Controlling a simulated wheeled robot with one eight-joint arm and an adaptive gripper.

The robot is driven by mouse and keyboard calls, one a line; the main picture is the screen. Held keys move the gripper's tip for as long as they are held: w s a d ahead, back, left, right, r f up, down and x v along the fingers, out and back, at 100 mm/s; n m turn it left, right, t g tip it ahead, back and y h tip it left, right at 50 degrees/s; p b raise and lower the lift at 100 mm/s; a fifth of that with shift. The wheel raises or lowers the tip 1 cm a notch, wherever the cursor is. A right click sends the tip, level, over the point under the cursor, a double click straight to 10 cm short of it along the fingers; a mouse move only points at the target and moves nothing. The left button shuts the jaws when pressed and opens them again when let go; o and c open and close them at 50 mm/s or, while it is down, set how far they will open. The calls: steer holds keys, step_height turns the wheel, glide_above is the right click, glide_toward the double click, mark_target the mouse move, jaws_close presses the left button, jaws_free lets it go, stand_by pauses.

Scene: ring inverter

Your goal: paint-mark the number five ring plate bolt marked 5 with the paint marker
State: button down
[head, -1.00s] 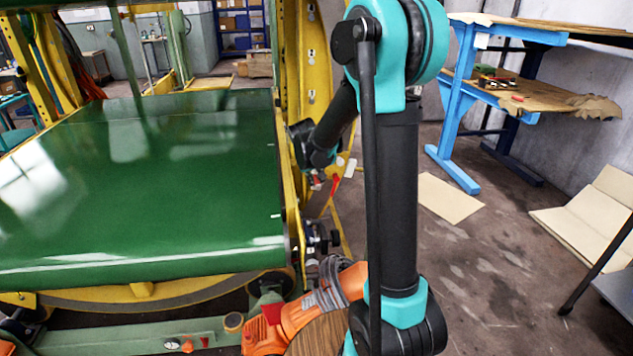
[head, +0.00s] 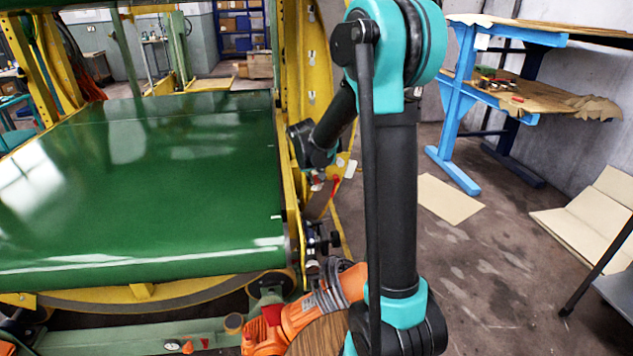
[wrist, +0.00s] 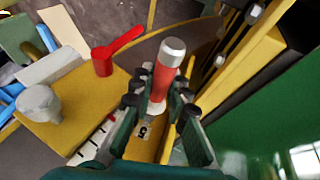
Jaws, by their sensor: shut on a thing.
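My gripper (wrist: 157,98) is shut on the paint marker (wrist: 164,82), which has a red body, a silver end and a pale collar. In the wrist view it stands between the dark fingers, slightly tilted. A small label marked 5 (wrist: 143,132) shows on the yellow ring plate (wrist: 150,147) just below the marker. The number five bolt is hidden or cannot be made out behind the marker and fingers, so I cannot tell whether they touch. In the head view my gripper (head: 317,180) is small, beside the yellow frame right of the green bed.
A red lever (wrist: 115,50) and a pale rounded knob (wrist: 38,103) stand on a yellow part left of my gripper. The green bed (head: 150,190) lies left of my arm. An orange machine (head: 310,315) is low in front.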

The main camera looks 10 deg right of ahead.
mark_target(318, 187)
stand_by(0.3)
steer(key=shift+s, duration=2.45)
